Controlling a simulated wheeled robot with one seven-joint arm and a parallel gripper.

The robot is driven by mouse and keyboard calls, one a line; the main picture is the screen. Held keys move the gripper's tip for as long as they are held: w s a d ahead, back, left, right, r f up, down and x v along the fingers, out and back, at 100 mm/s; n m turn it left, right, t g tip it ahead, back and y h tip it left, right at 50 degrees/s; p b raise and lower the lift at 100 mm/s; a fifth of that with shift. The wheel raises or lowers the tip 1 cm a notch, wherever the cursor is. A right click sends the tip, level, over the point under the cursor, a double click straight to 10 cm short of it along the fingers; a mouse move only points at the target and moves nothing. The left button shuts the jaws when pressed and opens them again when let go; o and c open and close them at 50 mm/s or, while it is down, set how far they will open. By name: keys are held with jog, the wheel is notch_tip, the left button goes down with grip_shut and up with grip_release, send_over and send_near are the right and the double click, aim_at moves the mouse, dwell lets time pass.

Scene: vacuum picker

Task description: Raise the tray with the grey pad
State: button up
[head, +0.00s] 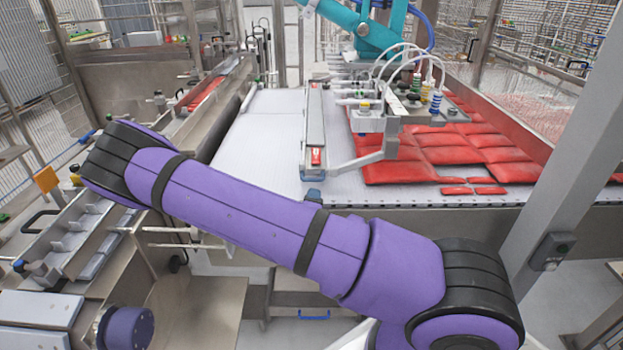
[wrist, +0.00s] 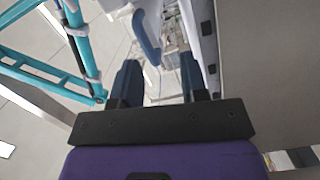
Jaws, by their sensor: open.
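My gripper (wrist: 160,70) shows in the wrist view with its two dark fingers apart and nothing clearly held between them. A blue curved handle (wrist: 147,36) on a pale part shows just beyond and between the fingers; I cannot tell whether it touches them. In the head view my purple arm crosses the middle, and the gripper itself cannot be made out. I cannot pick out the tray with the grey pad for certain in either view.
A white conveyor (head: 262,135) carries several red packs (head: 445,150) under a picker head (head: 400,115). A metal machine with grey blocks (head: 85,225) stands at the left. A blue handle (head: 313,315) sits below the conveyor. A thick post (head: 575,140) stands at the right.

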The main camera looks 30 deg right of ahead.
jog(key=w+d+n+t, duration=0.1)
jog(key=w, duration=0.1)
jog(key=w+d+r+n+t, duration=0.1)
jog(key=w+d, duration=0.1)
jog(key=w, duration=0.1)
jog(key=w+d+r+n+t, duration=0.1)
jog(key=w+d, duration=0.1)
jog(key=w, duration=0.1)
jog(key=shift+r+n, duration=0.2)
jog(key=shift+n, duration=0.1)
dwell(0.3)
jog(key=shift+d, duration=0.1)
grip_shut()
